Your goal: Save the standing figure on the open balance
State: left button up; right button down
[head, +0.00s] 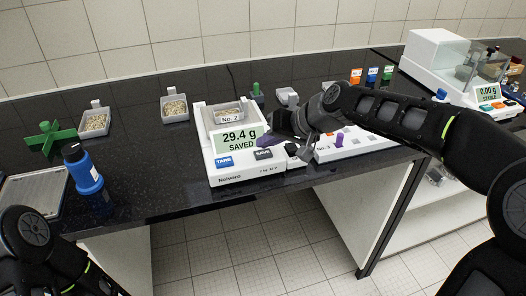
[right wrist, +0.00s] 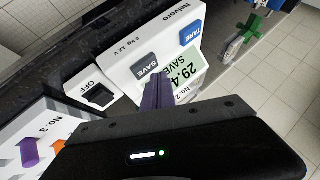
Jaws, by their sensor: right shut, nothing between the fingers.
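The open balance (head: 217,170) is white and stands near the front edge of the dark bench. Its green display (head: 239,139) reads 29.4 g with SAVED under it. A grey tray marked No. 2 (head: 229,116) sits on its pan. The blue TARE key (head: 224,162) and the dark SAVE key (head: 263,154) are on its front; the SAVE key also shows in the right wrist view (right wrist: 144,66). My right gripper (head: 266,142) is shut and empty, its purple fingertips (right wrist: 156,90) close by the SAVE key. I cannot tell if they touch it. My left gripper is out of view.
A second white device (head: 340,152) with a purple peg (head: 339,140) stands to the right, partly behind my right arm. A closed-glass balance (head: 487,93) reads 0.00 g further right. Two grey sample trays (head: 95,122), a green cross-shaped knob (head: 50,138) and a blue bottle (head: 86,172) are left.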

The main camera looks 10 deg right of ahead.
aim_at(266, 155)
jog(key=shift+r+p, duration=1.8)
jog(key=shift+r, duration=0.75)
jog(key=shift+f, duration=0.1)
